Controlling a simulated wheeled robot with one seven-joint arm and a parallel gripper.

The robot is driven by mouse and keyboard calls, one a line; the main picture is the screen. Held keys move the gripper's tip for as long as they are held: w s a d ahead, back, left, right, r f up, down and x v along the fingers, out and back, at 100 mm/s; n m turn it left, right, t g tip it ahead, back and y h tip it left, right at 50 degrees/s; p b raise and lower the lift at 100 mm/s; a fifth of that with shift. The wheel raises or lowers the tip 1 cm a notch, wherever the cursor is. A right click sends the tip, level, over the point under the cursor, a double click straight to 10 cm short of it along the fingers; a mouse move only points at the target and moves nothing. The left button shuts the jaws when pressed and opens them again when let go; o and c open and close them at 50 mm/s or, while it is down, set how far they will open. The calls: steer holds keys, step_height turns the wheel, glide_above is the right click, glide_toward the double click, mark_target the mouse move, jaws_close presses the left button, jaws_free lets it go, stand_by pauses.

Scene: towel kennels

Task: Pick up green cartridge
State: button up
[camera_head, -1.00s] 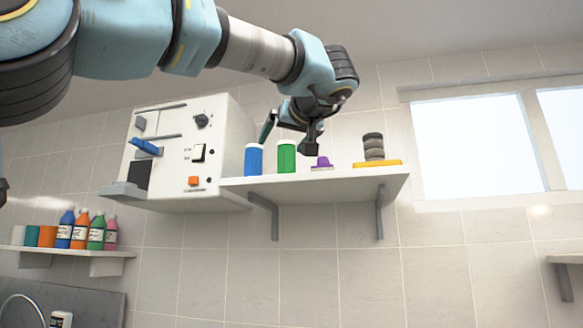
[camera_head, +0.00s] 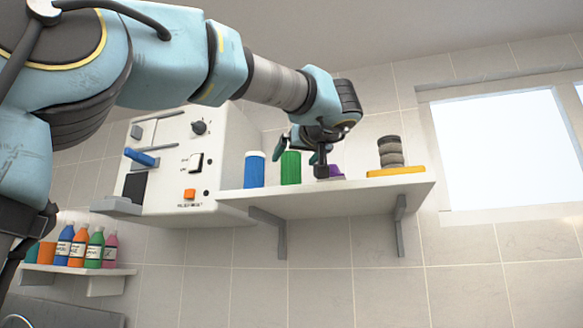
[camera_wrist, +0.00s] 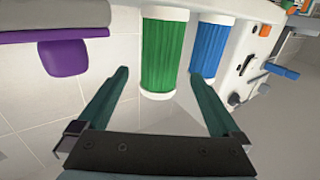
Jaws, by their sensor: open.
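The green cartridge (camera_head: 291,168) stands upright on the white wall shelf, just right of the blue cartridge (camera_head: 254,170). My gripper (camera_head: 318,158) is at the shelf, at the right side of the green cartridge in the head view. In the wrist view my open gripper (camera_wrist: 165,80) has its two dark green fingers spread, with the green cartridge (camera_wrist: 164,52) showing in the gap between them. The blue cartridge (camera_wrist: 212,48) is beyond the right finger. The jaws hold nothing. Whether the fingers overlap the cartridge in depth I cannot tell.
A purple object (camera_head: 337,171) sits right of the cartridges, partly behind my gripper. A yellow base (camera_head: 396,170) with stacked grey discs (camera_head: 390,150) is farther right. A white control box (camera_head: 165,160) stands left of the shelf (camera_head: 330,197). Several bottles (camera_head: 80,246) stand on a lower shelf.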

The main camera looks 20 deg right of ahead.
mark_target(294, 161)
steer(key=w+p, duration=0.3)
steer(key=w, duration=0.1)
steer(key=shift+d+f, duration=0.2)
steer(key=shift+d, duration=0.15)
steer(key=shift+w+f, duration=0.15)
steer(key=shift+w, duration=0.3)
steer(key=c, duration=1.5)
